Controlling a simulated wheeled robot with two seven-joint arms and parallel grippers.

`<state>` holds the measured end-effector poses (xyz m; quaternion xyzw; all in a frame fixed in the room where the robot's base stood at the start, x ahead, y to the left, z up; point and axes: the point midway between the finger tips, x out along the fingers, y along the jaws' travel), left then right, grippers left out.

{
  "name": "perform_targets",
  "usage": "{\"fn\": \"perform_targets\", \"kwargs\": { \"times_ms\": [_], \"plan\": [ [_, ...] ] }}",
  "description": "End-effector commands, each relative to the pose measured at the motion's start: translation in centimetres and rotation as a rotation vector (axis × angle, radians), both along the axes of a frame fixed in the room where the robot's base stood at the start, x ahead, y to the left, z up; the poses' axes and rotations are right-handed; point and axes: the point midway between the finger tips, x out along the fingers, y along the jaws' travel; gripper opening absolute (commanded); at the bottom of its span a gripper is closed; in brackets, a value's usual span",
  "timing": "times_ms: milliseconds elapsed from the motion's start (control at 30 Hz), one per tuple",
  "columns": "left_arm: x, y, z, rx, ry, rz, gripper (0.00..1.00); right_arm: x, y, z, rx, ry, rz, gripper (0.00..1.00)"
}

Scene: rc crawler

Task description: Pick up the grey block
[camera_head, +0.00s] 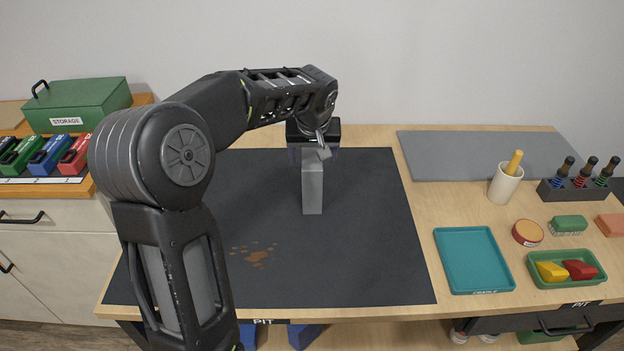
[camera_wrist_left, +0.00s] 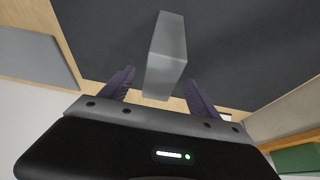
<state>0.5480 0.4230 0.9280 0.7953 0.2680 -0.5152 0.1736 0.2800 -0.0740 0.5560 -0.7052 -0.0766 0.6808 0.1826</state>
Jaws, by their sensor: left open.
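The grey block (camera_head: 312,190) stands upright on the black mat (camera_head: 370,250), near the middle of the table. My left gripper (camera_head: 314,154) points down over the top of the block, its fingers partly hidden in the head view. In the left wrist view the block (camera_wrist_left: 167,55) shows between the two open fingers of the left gripper (camera_wrist_left: 160,92). There is a gap on each side of it, so the fingers are apart from it. My right gripper is in neither view.
A green storage box (camera_head: 90,103) stands at left. The mat around the block is clear.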

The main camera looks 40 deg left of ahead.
Motion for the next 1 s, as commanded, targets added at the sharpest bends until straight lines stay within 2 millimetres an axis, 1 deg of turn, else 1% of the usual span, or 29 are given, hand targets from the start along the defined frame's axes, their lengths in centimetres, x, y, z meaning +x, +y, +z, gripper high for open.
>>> {"fn": "perform_targets", "kwargs": {
  "times_ms": [33, 133, 500, 567, 800, 900, 1000],
  "plan": [
    [0.1, 0.2, -0.6, 0.0, 0.003, 0.001, 0.71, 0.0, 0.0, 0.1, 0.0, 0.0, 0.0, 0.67],
    [0.4, 0.4, -1.4, 0.0, 0.003, 0.001, 0.71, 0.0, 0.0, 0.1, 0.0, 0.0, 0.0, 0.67],
    [0.6, 0.5, -1.8, 0.0, 0.001, 0.0, 0.71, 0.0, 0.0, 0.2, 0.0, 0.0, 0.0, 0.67],
    [0.7, 0.6, -2.3, 0.0, 0.002, -0.001, 0.71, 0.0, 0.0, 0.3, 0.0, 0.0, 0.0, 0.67],
    [1.7, 1.5, -5.5, -0.001, 0.003, 0.002, 0.71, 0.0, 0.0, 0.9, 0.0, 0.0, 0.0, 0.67],
    [1.9, 1.7, -6.2, -0.001, 0.002, 0.001, 0.71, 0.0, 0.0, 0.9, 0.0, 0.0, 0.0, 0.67],
    [2.0, 1.7, -6.3, -0.001, 0.001, 0.0, 0.71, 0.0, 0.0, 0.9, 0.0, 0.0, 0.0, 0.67]
  ]
}}
